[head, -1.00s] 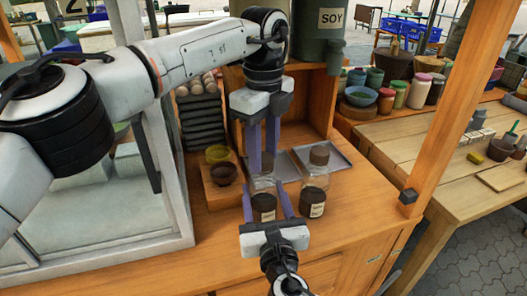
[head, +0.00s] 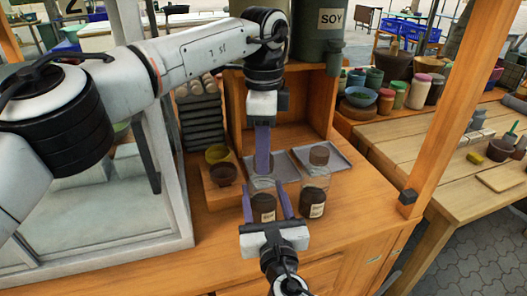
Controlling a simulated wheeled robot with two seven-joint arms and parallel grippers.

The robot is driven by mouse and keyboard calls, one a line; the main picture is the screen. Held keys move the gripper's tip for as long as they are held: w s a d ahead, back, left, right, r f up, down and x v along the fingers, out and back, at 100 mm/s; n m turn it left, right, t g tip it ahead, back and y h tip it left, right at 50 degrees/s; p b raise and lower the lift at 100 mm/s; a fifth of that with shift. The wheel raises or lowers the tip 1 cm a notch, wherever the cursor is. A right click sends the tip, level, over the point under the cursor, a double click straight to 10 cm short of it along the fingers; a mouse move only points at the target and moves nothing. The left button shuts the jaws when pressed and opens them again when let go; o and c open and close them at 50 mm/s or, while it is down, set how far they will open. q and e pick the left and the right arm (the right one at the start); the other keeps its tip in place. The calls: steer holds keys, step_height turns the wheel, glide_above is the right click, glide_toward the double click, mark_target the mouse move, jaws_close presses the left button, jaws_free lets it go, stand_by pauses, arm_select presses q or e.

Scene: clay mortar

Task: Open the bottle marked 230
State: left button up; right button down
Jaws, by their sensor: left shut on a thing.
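Two clear glass bottles with dark contents and pale labels stand side by side on the wooden counter, the left bottle (head: 263,206) and the right bottle (head: 316,197). I cannot read the labels. The right bottle has a round brown lid (head: 319,155). My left gripper (head: 263,172) points down from above, shut at the top of the left bottle; that bottle's lid is mostly hidden by the fingers. My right gripper (head: 266,203) comes from the front, with one finger on each side of the left bottle's body. I cannot tell whether both fingers touch it.
A grey metal tray (head: 340,160) lies behind the bottles. A yellow bowl (head: 217,153) and a dark bowl (head: 223,173) stand at the left. A glass-sided case is further left, and a wooden post (head: 440,120) rises at the right. The counter right of the bottles is clear.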

arm_select(q)
steer(key=shift+r, duration=0.15)
steer(key=shift+r, duration=0.95)
steer(key=shift+r, duration=2)
arm_select(e)
steer(key=c, duration=0.6)
jaws_free()
steer(key=shift+c, duration=0.2)
